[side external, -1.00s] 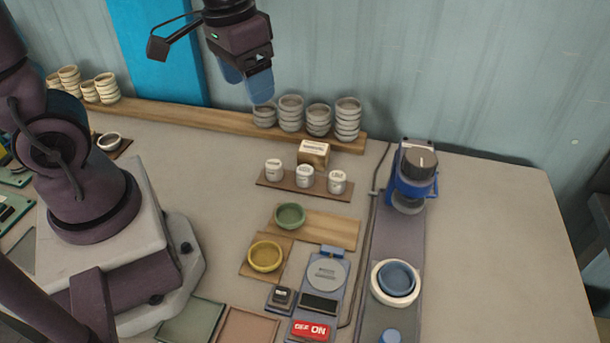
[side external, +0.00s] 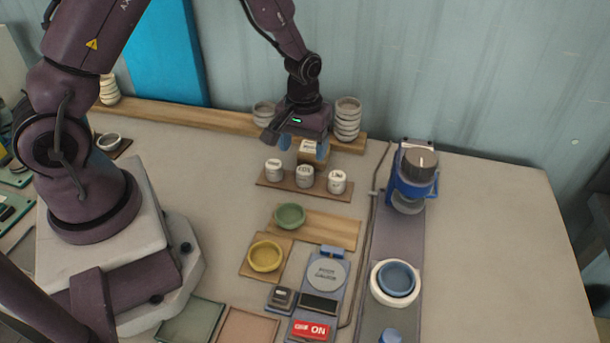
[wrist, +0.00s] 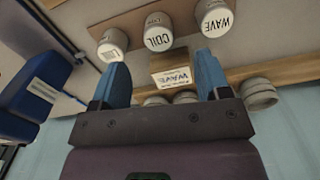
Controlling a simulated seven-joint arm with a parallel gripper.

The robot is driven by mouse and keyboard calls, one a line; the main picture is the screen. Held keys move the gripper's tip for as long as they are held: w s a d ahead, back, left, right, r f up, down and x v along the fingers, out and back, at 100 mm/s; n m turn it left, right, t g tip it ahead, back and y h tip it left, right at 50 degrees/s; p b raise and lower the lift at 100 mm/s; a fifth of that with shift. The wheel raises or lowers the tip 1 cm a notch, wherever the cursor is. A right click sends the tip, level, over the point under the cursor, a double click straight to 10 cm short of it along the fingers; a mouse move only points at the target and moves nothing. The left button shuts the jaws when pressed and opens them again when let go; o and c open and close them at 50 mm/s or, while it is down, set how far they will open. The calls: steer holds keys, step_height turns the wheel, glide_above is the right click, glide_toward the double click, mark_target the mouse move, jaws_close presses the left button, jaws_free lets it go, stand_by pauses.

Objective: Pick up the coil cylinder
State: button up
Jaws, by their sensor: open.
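The coil cylinder (side external: 304,177) is a small white cylinder, upright in the middle of a row of three on a brown wooden strip (side external: 262,183). In the wrist view, the cylinder labelled COIL (wrist: 158,35) lies just beyond the gap between my fingertips. The WAVE cylinder (wrist: 214,20) is to its right there, and a third white cylinder (wrist: 112,46), its label hard to read, is to its left. My gripper (side external: 303,149) is open and empty, with blue fingers, above and behind the row. It also shows in the wrist view (wrist: 162,66).
A wooden box with a white label (wrist: 172,70) stands behind the row, close to my fingers. Stacked grey bowls (side external: 347,118) stand on the back shelf. A green bowl (side external: 290,216) and a yellow bowl (side external: 265,257) sit in front. A blue machine (side external: 411,180) stands at right.

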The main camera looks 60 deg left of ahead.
mark_target(305, 170)
steer(key=shift+w+f, duration=0.15)
steer(key=shift+f, duration=3.4)
steer(key=c, duration=1.1)
steer(key=shift+o, duration=0.2)
steer(key=shift+r, duration=0.1)
